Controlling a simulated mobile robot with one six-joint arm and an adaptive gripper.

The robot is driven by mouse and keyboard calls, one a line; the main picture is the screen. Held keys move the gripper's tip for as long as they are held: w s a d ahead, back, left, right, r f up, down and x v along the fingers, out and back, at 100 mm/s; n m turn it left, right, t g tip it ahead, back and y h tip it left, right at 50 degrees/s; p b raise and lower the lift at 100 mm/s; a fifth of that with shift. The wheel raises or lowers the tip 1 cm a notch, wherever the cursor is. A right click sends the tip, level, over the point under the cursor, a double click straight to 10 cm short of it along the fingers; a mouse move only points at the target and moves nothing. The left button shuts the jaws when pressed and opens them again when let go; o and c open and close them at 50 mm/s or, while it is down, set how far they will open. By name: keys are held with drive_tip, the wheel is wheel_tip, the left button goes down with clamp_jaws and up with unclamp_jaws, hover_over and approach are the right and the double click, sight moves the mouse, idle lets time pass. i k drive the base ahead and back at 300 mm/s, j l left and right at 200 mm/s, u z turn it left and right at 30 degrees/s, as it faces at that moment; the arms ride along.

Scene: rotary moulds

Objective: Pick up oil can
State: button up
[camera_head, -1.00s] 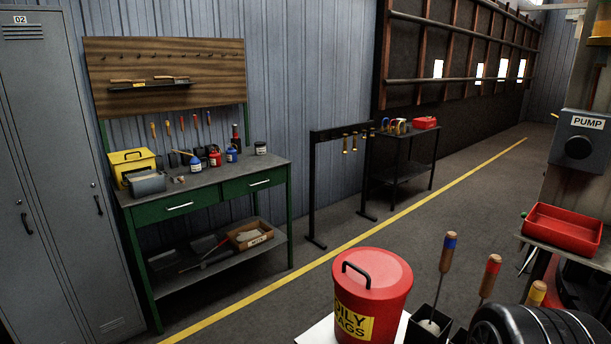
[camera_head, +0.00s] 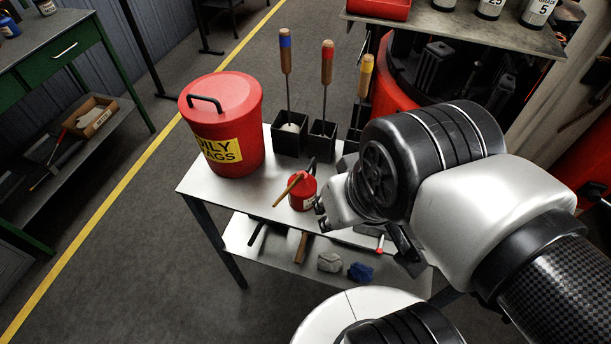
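A small red can with a dark upright part and a slanting brown stick-like spout (camera_head: 303,194), which looks like the oil can, stands on the light-topped table (camera_head: 205,186). My gripper (camera_head: 322,213) is just right of the can, over the table. My wrist and arm hide much of the gripper, so I cannot tell whether it touches the can or how far its fingers are apart.
A large red oily rags bin (camera_head: 226,128) stands at the table's left end. Behind the can, long-handled tools stand in black holders (camera_head: 290,138). The lower shelf (camera_head: 262,258) holds a grey lump (camera_head: 329,262) and a blue cloth (camera_head: 361,271).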

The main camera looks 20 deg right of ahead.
sight(302, 189)
drive_tip(key=z, duration=1.5)
drive_tip(key=u, duration=0.45)
drive_tip(key=j+u, duration=0.15)
drive_tip(key=u, duration=0.25)
drive_tip(key=j+u, duration=0.1)
drive_tip(key=u, duration=0.35)
drive_tip(key=i+z, duration=0.1)
drive_tip(key=z, duration=0.4)
drive_tip(key=j+z, duration=0.15)
drive_tip(key=z, duration=0.3)
drive_tip(key=j+z, duration=0.15)
drive_tip(key=z, duration=0.35)
drive_tip(key=i+j, duration=0.05)
